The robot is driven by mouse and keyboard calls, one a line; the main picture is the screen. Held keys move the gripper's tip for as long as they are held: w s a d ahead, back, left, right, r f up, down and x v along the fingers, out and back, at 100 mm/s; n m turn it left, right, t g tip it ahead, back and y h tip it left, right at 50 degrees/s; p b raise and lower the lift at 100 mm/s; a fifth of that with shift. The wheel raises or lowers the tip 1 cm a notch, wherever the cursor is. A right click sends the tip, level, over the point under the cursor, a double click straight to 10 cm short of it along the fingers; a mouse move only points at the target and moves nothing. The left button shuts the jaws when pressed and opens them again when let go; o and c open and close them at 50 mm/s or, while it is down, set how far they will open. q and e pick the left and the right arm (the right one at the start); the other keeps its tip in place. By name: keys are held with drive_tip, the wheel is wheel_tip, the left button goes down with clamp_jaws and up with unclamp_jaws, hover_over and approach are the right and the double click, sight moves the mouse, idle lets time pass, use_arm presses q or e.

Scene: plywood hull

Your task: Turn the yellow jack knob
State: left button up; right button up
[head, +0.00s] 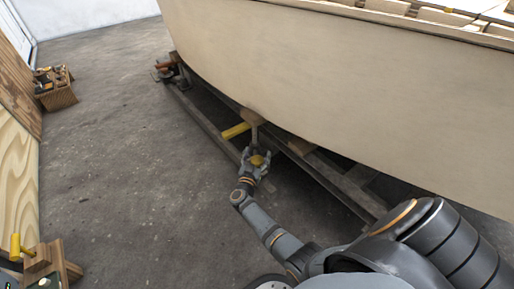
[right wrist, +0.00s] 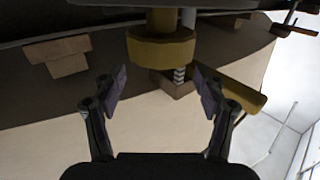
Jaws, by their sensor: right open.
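The yellow jack knob (right wrist: 162,52) is a thick round yellow disc at the top middle of the right wrist view, with a yellow stem joined to it. In the head view a small yellow part of the knob (head: 257,160) shows at my right gripper, below the hull. My right gripper (right wrist: 160,86) is open, with its two fingers spread apart. The knob lies ahead of the fingertips, roughly centred between them in the right wrist view. I see no contact between fingers and knob. My left gripper is not in view.
A yellow bar (head: 236,131) juts out beside the jack, under the pale plywood hull (head: 330,80). A long cradle beam (head: 205,122) runs along the floor below the hull. A wooden tool box (head: 57,97) stands at the left. The concrete floor (head: 130,130) is mostly clear.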

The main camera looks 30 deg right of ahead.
sight(257, 159)
wheel_tip(257, 159, up, 6)
drive_tip(key=shift+f, duration=0.15)
idle(0.5)
